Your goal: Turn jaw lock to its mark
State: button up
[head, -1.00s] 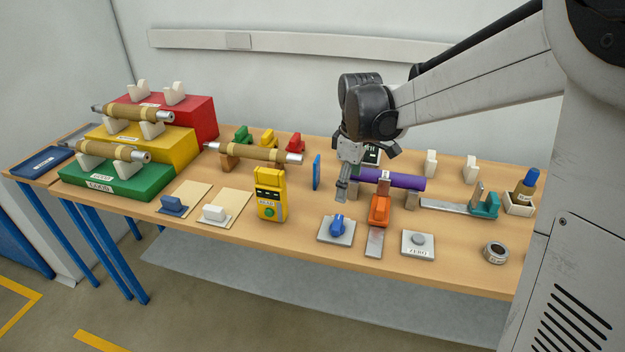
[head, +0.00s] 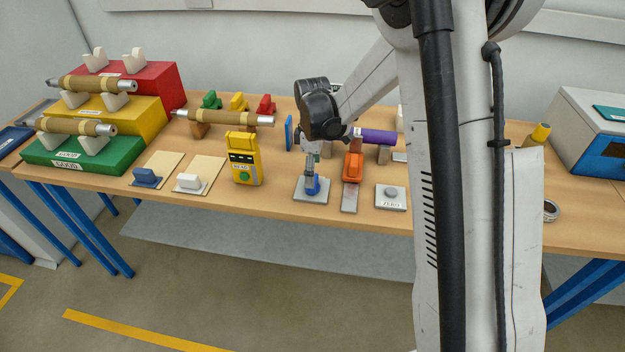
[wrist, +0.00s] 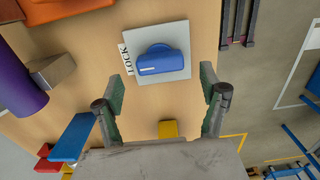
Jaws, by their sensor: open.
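The jaw lock is a blue knob (wrist: 163,62) on a square grey plate (wrist: 181,35) labelled LOCK. A small white line shows on one side of the knob. In the head view the knob (head: 313,187) is partly hidden by my gripper, on its plate (head: 302,196) at the table's front. My gripper (head: 311,178) points down, just over or at the knob. In the wrist view the open fingers (wrist: 162,80) stand apart with the knob ahead, about centred between them. I cannot tell whether they touch it. No target mark is clear on the plate.
An orange clamp (head: 352,167) with a purple cylinder (head: 375,136) behind it stands close right of the plate. A grey ZERO button plate (head: 391,196) lies further right. A yellow meter (head: 243,160) stands left. A thin blue upright panel (head: 289,133) is behind.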

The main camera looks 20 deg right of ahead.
jog(key=shift+f, duration=2.35)
jog(key=shift+c, duration=0.5)
jog(key=c, duration=1.1)
